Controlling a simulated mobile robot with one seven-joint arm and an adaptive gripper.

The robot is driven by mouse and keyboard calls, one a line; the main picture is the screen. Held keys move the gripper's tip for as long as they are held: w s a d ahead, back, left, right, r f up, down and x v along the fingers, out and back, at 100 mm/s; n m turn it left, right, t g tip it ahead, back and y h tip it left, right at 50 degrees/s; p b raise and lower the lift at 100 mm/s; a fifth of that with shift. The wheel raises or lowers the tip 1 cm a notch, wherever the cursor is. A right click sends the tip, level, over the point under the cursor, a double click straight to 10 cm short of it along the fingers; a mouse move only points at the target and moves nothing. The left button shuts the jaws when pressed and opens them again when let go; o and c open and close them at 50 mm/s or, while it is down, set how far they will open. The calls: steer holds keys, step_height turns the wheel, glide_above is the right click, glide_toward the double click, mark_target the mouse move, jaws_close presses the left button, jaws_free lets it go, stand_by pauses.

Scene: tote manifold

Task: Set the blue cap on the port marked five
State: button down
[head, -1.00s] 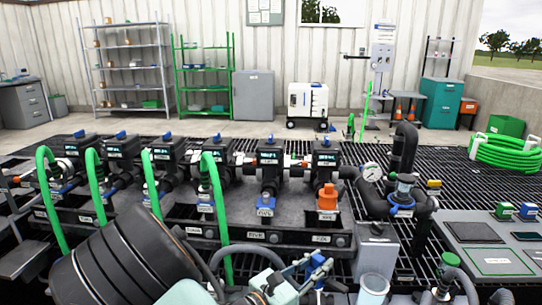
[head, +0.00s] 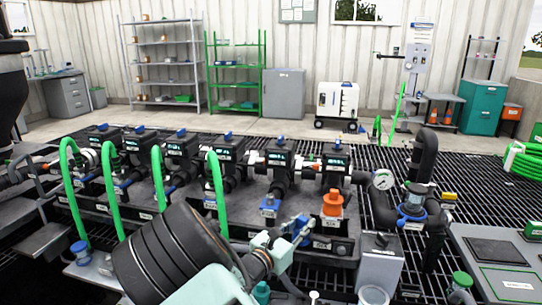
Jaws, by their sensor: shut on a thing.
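The manifold (head: 150,212) runs across the middle of the head view, with numbered ports along its front. The port marked five (head: 269,207) has a blue fitting above its label. The port beside it on the right carries an orange cap (head: 332,203). My gripper (head: 303,229) is in front of the manifold, just below and right of port five in the picture. It is shut, with blue showing at its fingers. The blue cap there is mostly hidden, and its outline is hard to tell from the finger parts.
Green hoses (head: 218,195) arch over the ports on the left. A dark pipe with a gauge (head: 383,180) stands to the right. A clear cup (head: 373,294) and a grey box (head: 379,258) are at the front right. Shelves stand along the back wall.

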steer(key=w+a+r+n+t+y+p, duration=0.15)
steer(key=w+a+r+y, duration=0.35)
steer(key=w, duration=0.6)
step_height(320, 180, up, 7)
steer(key=n+t+y, duration=0.2)
steer(key=n, duration=0.2)
glide_above(270, 195)
steer(key=shift+m+g, duration=0.25)
steer(key=shift+w+f+b, duration=0.1)
steer(key=shift+f+b, duration=3.65)
steer(key=shift+f, duration=2.1)
steer(key=c, duration=1.6)
jaws_free()
steer(key=v, duration=1.2)
steer(key=shift+d, duration=0.1)
